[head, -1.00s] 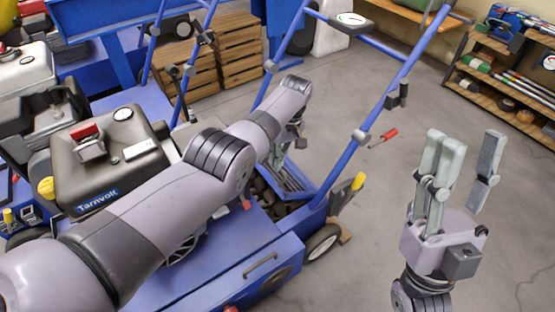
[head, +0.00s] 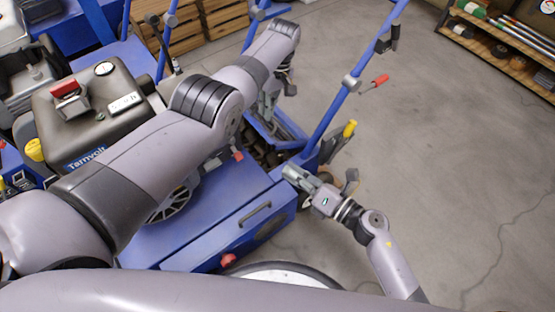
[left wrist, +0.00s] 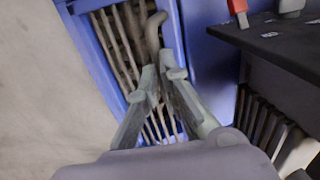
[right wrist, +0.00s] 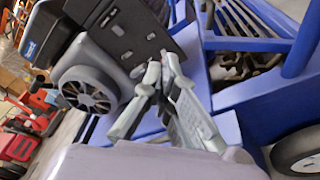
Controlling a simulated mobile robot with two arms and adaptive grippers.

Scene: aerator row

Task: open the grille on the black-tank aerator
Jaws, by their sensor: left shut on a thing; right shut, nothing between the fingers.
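The aerator has a black tank (head: 95,110) with a red cap and a yellow plug. Its blue-framed, barred grille (head: 278,135) is at the right of the blue body, and dark tines show in the gap beside it. The grille appears tilted up; how far I cannot tell. In the left wrist view the grille (left wrist: 88,6) has a grey hooked handle (left wrist: 153,30). My left gripper (left wrist: 152,78) is shut on this handle; the arm partly hides it in the head view. My right gripper (head: 291,172) is shut and empty by the body's right corner, below the grille (right wrist: 235,20).
A blue handlebar post (head: 335,105) rises right of the grille. A yellow-handled lever (head: 349,129) is beside it. Wooden crates (head: 235,18) stand behind. The floor at right is clear.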

